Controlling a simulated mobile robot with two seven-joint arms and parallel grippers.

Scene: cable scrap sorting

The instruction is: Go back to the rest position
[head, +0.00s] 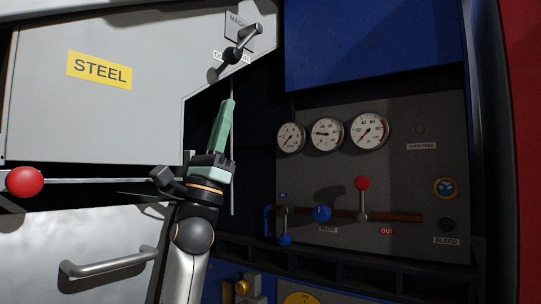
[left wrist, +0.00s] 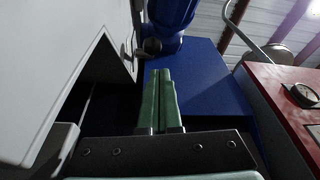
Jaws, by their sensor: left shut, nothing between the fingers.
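My left gripper (head: 228,106) has green fingers pointing up, beside the lower right edge of the grey steel-labelled panel in the head view. In the left wrist view the two green fingers (left wrist: 158,76) lie together, shut with nothing between them. They point toward a blue surface (left wrist: 206,80). My left arm comes up from the bottom of the head view. My right gripper is in neither view.
The grey panel (head: 120,115) with a lever (head: 240,46) is close by on the left. A red knob (head: 24,181) on a rod sticks out below it. A control panel (head: 350,175) with gauges and levers is on the right. A handle (head: 108,264) is at lower left.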

